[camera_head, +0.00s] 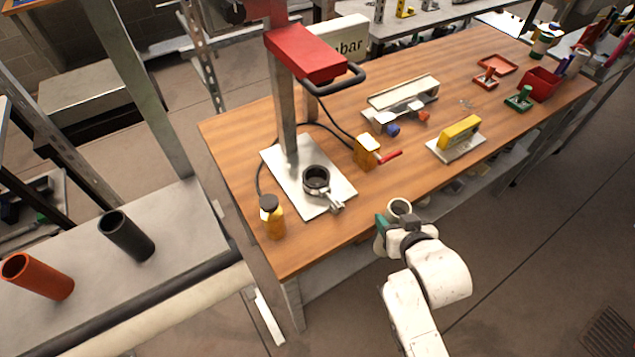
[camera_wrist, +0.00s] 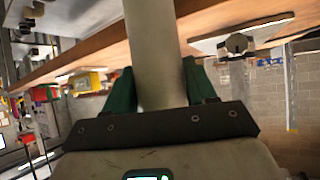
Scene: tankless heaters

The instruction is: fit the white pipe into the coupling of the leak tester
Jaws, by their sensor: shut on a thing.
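The white pipe (camera_head: 399,206) is upright in my gripper (camera_head: 388,222), beside the bench's front edge; its open top shows. In the wrist view the pipe (camera_wrist: 153,45) runs between the green fingers (camera_wrist: 161,88), which are shut on it. The leak tester (camera_head: 290,125) stands on the bench, with a red head on a grey post over a metal base plate. Its coupling (camera_head: 316,180) is a dark open ring with a metal clamp, on the plate. The pipe is right of the coupling and apart from it. The pipe's lower end is hidden in the head view.
A yellow bottle (camera_head: 272,217) stands left of the plate. A yellow block with a red lever (camera_head: 368,152) stands right of it. A yellow device (camera_head: 459,133) sits farther right. The bench front between pipe and plate is clear.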

